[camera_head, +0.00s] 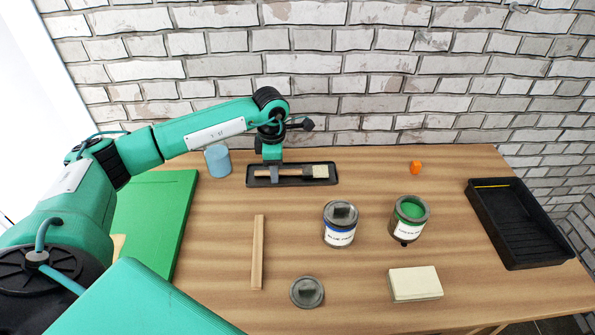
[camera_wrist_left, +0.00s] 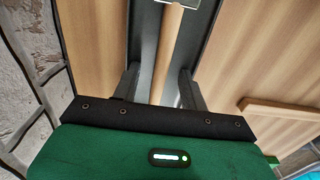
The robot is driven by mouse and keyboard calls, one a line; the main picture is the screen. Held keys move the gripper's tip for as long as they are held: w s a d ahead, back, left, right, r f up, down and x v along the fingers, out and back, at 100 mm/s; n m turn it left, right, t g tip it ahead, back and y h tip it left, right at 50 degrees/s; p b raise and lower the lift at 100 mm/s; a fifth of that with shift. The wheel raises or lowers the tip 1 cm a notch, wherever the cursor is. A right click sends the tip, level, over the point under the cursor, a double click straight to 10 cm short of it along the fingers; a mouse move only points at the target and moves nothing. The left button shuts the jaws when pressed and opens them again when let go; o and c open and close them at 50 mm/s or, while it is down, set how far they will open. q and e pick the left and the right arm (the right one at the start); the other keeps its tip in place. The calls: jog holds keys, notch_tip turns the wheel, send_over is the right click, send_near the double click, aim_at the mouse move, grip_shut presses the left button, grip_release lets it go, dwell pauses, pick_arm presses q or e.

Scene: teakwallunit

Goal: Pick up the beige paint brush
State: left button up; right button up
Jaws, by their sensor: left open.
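The beige paint brush (camera_head: 298,172) lies in a narrow black tray (camera_head: 328,181) at the back of the table, its pale bristles to the right. My left gripper (camera_head: 274,175) reaches down over the handle end of the brush, at the tray's left part. In the left wrist view my left gripper (camera_wrist_left: 161,88) is open, with one finger on each side of the round wooden handle (camera_wrist_left: 167,50). The tray (camera_wrist_left: 145,45) runs under it. Whether the fingers touch the handle cannot be told. My right gripper is not in view.
A blue cylinder (camera_head: 217,161) stands left of the tray. A brick wall stands behind.

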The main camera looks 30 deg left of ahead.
pick_arm(q)
grip_shut()
jog(key=shift+r, duration=0.2)
